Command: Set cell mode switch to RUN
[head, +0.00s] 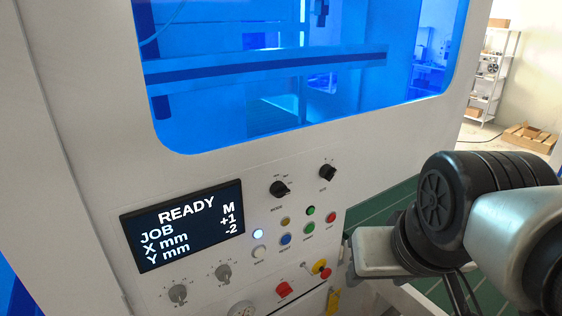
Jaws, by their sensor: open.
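The cell mode switch (279,188) is a black rotary knob on the white control panel, with a label below that seems to read MODE. Small position marks sit around its top, too small to read surely, so I cannot tell which one it points at. My gripper (356,262) is at the lower right, to the right of and below the switch, apart from it. Its pale body shows beside my dark wrist joint. It is open, though its fingers are hardly made out, and nothing shows held in it.
A second black knob (327,172) sits right of the switch. A display (183,224) reads READY. Grey dials (223,272) are lower left. A blue-tinted window (290,100) is above.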

